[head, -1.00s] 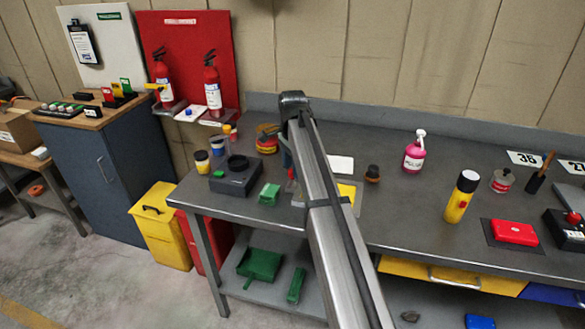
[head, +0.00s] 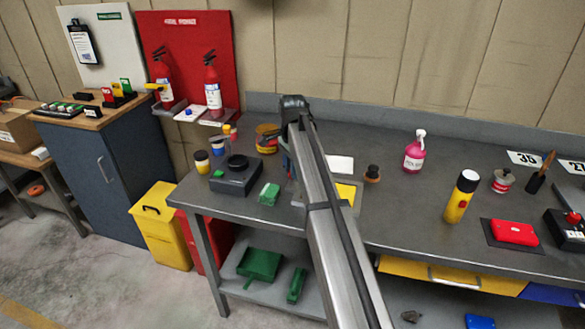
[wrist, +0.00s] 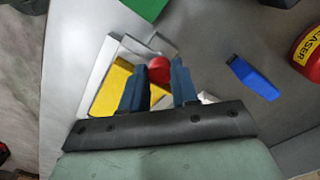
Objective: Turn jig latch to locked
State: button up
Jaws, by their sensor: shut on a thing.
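The jig shows in the wrist view as a pale metal frame (wrist: 101,68) with a yellow block (wrist: 112,88) in it. A red ball-shaped knob (wrist: 158,68), apparently on the jig's latch, sits between the blue fingers of my gripper (wrist: 160,77). My gripper is shut on this knob. The latch's lever and pivot are mostly hidden, so I cannot tell its position.
A green block (head: 269,193) and a dark box with a round top (head: 236,174) stand left of the jig. A small brown-topped object (head: 372,174) is to the right. The bench (head: 410,210) is clear in front of the pink bottle (head: 414,152).

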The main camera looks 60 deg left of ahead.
grip_shut()
jog(key=shift+n, duration=0.3)
jog(key=n, duration=0.3)
jog(key=shift+n, duration=0.4)
jog(key=n, duration=0.4)
jog(key=shift+n, duration=0.3)
jog(key=n, duration=0.4)
jog(key=shift+n, duration=2.4)
jog(key=o, duration=0.9)
grip_release()
